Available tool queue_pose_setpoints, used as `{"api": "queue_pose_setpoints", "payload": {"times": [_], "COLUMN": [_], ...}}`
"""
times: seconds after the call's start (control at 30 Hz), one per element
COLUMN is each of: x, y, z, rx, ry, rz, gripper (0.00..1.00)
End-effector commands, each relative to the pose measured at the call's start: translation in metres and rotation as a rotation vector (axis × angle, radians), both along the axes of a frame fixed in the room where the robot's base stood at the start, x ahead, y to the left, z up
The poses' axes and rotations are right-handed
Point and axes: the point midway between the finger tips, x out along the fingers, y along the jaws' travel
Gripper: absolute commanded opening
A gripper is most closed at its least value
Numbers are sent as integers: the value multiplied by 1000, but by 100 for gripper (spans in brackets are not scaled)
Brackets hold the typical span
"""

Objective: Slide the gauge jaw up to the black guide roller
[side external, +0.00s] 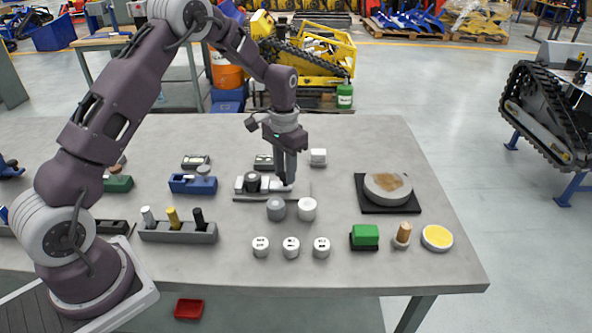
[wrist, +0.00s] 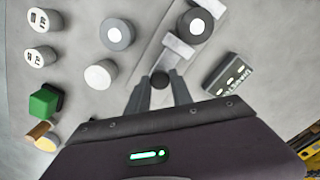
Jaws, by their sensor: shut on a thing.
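The gauge lies on the bench, with a pale bar and a fixed end block (side external: 239,185) at its left in the side view. The black guide roller (side external: 252,181) stands upright beside that block; it shows in the wrist view as a dark disc with a white centre (wrist: 195,26). The pale gauge jaw (wrist: 178,47) is on the roller's other side, very close to it; I cannot tell whether they touch. My gripper (side external: 287,183) points down, its fingers (wrist: 160,92) shut on the jaw's dark knob (wrist: 160,79). The fingers partly hide the jaw in the side view.
A grey roller (side external: 276,209) and a white roller (side external: 307,209) stand in front of the gauge. Several white marked cylinders (side external: 291,248) are nearer the front. A dark box with lights (wrist: 228,75) lies beside the gauge. A round stone on a black plate (side external: 388,188) is at right.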

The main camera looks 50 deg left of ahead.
Motion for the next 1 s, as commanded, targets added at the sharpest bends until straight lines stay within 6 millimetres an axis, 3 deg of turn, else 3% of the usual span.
{"api": "queue_pose_setpoints", "payload": {"times": [0.3, 0.33, 0.4, 0.43, 0.77, 1.0], "x": [-2, -2, -2, -2, -1, -1], "y": [3, 3, 3, 3, 3, 3], "z": [1, 1, 1, 1, 6, 54], "rx": [2, 2, 2, 1, 1, 2], "ry": [-5, -5, -4, -4, -5, -7], "rz": [0, 0, 0, 0, -1, -1], "gripper": [0, 33, 46, 48, 48, 48]}}
